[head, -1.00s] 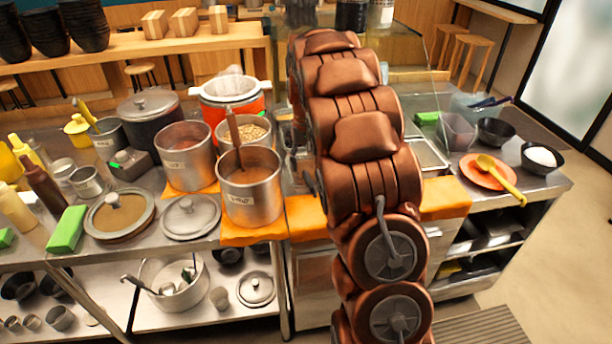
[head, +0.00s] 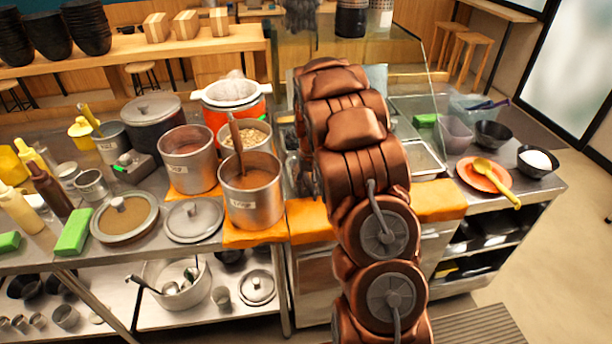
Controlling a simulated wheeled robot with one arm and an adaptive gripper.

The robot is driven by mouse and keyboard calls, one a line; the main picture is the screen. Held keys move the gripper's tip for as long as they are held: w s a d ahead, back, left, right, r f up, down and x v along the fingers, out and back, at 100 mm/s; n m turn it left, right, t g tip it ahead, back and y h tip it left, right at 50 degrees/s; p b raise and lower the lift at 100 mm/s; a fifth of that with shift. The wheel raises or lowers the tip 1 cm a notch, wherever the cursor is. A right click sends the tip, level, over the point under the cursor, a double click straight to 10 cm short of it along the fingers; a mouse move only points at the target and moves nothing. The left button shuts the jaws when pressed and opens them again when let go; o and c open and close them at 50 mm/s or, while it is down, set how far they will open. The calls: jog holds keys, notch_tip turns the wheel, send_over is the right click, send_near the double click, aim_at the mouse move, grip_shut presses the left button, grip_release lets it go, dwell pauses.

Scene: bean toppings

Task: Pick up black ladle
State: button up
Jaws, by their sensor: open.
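I cannot make out a black ladle for certain. Dark-handled utensils (head: 487,105) lie over a clear container at the back right. A ladle with a dark handle (head: 143,284) leans in a steel pot (head: 196,294) on the lower shelf. A brown-handled utensil (head: 236,135) stands in the pot of brown soup (head: 252,203) on the counter. My copper-coloured arm rises through the middle of the view over the counter. My gripper is not visible; the arm hides the part of the counter behind it.
Steel pots, lids (head: 194,221) and bottles (head: 51,192) crowd the left counter. A glass pane (head: 430,65) stands behind my arm. At right are an orange plate (head: 472,178) with a yellow ladle (head: 497,180), and black bowls (head: 493,134).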

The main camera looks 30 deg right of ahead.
jog(key=shift+f, duration=0.1)
jog(key=shift+c, duration=0.3)
grip_shut()
dwell(0.4)
